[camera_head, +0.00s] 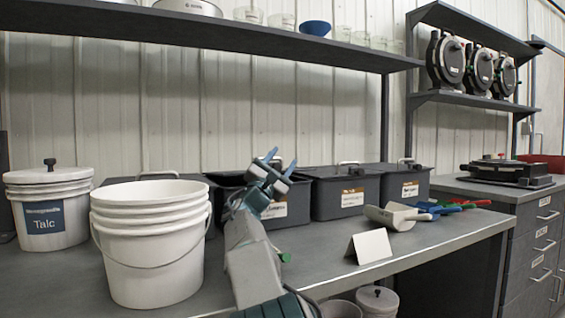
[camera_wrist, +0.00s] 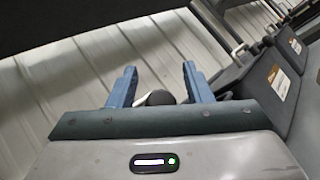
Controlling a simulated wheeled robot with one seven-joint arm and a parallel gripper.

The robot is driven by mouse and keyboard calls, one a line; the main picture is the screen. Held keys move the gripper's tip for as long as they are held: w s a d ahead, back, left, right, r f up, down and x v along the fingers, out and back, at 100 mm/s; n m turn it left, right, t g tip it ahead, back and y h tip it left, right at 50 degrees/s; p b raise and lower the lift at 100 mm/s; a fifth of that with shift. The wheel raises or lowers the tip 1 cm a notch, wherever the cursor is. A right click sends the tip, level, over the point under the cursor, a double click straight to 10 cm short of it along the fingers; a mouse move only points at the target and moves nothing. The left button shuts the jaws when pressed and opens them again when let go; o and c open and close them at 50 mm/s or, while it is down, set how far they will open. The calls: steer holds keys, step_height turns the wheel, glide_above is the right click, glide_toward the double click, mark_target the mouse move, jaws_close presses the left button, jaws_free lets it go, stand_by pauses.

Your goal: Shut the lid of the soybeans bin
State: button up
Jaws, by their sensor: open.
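A row of dark grey lidded bins stands along the back of the bench. One labelled bin (camera_head: 298,205) is directly behind my gripper, partly hidden by it; its label is too small to read surely, and I cannot tell how its lid stands. Two more labelled bins, the middle one (camera_head: 325,203) and the right one (camera_head: 392,190), have lids that look down. My gripper (camera_head: 280,162) is open, raised in front of the row. In the wrist view, a dark rounded end with a pale curved part (camera_wrist: 158,98) shows between the open fingers (camera_wrist: 160,75); I cannot tell whether they touch it.
Stacked white buckets (camera_head: 150,245) stand left of my arm, with a Talc tub (camera_head: 47,210) farther left. A long shelf (camera_head: 200,33) hangs overhead.

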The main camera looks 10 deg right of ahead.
steer(key=v, duration=0.7)
steer(key=shift+a, duration=0.15)
steer(key=shift+s+f, duration=0.1)
steer(key=shift+s, duration=0.05)
